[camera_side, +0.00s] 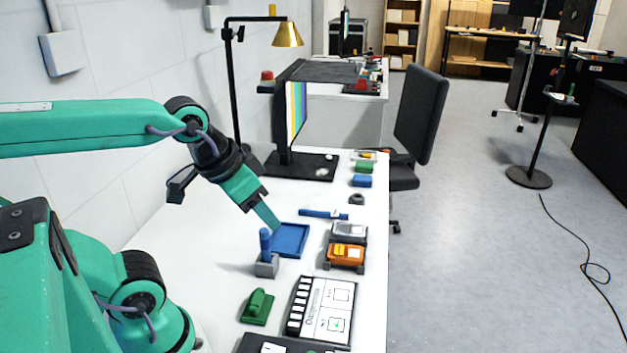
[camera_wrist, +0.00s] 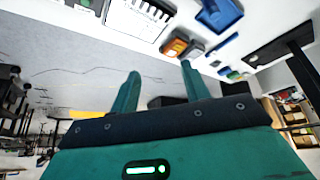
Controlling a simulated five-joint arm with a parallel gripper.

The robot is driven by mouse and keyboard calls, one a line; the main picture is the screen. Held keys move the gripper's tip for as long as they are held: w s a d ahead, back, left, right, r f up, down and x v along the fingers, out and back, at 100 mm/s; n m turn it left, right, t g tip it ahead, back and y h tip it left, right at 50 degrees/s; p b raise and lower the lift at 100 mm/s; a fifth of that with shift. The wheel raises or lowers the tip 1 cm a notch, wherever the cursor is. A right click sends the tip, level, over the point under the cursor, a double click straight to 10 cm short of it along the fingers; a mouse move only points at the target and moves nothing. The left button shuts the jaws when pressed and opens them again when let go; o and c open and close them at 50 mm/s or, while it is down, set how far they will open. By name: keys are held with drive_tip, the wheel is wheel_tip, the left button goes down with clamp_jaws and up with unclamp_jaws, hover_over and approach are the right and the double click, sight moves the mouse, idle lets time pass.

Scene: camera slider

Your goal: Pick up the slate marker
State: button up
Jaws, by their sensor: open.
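A slim blue marker (camera_side: 323,214) lies flat on the white table, beyond the blue tray. It also shows in the wrist view (camera_wrist: 222,45), right of the orange device. A second blue stick (camera_side: 265,243) stands upright in a grey block (camera_side: 267,266); I cannot tell which of the two is the slate marker. My gripper (camera_side: 267,217) points down near the tray's left far corner in the side view, holding nothing. Its two fingers stand apart in the wrist view (camera_wrist: 160,70), with no object between them.
The blue tray (camera_side: 291,240) lies beside the upright stick. The orange device (camera_side: 345,256), a grey device (camera_side: 348,232), a striped slate board (camera_side: 326,308) and a green block (camera_side: 257,306) stand nearby. A monitor (camera_side: 291,112) and lamp (camera_side: 233,90) rise at the back.

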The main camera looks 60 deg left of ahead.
drive_tip(key=g, duration=0.5)
approach(265, 229)
drive_tip(key=f, duration=0.6)
drive_tip(key=shift+w+d+f, duration=0.15)
drive_tip(key=shift+w+d, duration=0.15)
drive_tip(key=shift+a+f+g, duration=0.3)
drive_tip(key=shift+a+f, duration=0.05)
drive_tip(key=shift+f, duration=0.1)
drive_tip(key=shift+f, duration=0.1)
drive_tip(key=shift+f, duration=1.2)
drive_tip(key=shift+f, duration=0.1)
